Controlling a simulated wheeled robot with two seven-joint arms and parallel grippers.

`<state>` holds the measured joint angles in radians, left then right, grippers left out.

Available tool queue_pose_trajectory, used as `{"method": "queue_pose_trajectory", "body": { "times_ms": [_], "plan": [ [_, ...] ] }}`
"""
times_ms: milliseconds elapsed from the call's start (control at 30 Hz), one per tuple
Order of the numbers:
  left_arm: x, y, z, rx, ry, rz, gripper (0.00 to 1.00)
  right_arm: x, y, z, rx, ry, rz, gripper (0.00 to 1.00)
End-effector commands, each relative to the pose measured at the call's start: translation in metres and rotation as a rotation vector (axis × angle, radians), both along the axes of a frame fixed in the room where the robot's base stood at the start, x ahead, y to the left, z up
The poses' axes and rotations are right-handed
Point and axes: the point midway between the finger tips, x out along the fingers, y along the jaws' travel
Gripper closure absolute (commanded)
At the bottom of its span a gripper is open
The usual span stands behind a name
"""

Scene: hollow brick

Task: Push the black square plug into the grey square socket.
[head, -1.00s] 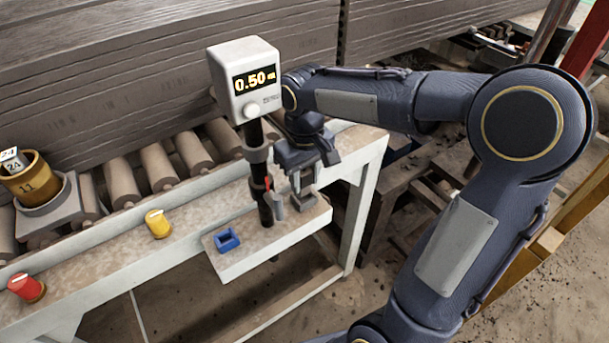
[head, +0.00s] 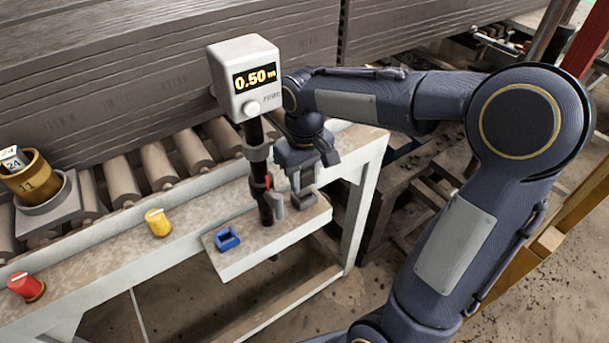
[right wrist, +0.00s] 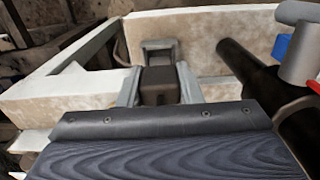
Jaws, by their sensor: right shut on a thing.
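My right gripper (head: 299,182) is over the right end of the small ledge in the head view, pointing down. In the right wrist view its two fingers are shut on the sides of the black square plug (right wrist: 160,86). The grey square socket (right wrist: 158,46) shows just beyond the plug in that view, and it also shows under the gripper in the head view (head: 304,201). The plug looks close to the socket and roughly in line with it. I cannot tell whether they touch. My left gripper is not in view.
A black post (head: 257,165) with a grey display box (head: 245,80) reading 0.50 stands close left of the gripper. A blue square holder (head: 227,239) lies on the ledge. Yellow (head: 158,223) and red (head: 26,287) knobs sit on the bench, with a brass cup (head: 33,178) behind.

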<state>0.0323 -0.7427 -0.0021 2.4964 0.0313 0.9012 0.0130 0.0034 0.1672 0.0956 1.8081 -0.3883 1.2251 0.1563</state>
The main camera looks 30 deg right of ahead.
Motion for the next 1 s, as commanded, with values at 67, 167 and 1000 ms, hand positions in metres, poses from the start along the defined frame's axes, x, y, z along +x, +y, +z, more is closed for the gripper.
{"method": "queue_pose_trajectory", "body": {
  "times_ms": [67,167,1000],
  "plan": [
    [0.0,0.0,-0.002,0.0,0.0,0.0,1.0,0.0,0.0,-0.002,0.0,0.0,0.0,0.9],
    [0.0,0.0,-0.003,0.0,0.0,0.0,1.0,0.0,0.0,-0.004,0.0,0.0,0.0,0.9],
    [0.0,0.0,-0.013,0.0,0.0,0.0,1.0,0.0,0.0,-0.019,0.0,0.001,0.0,0.9]
  ]
}}
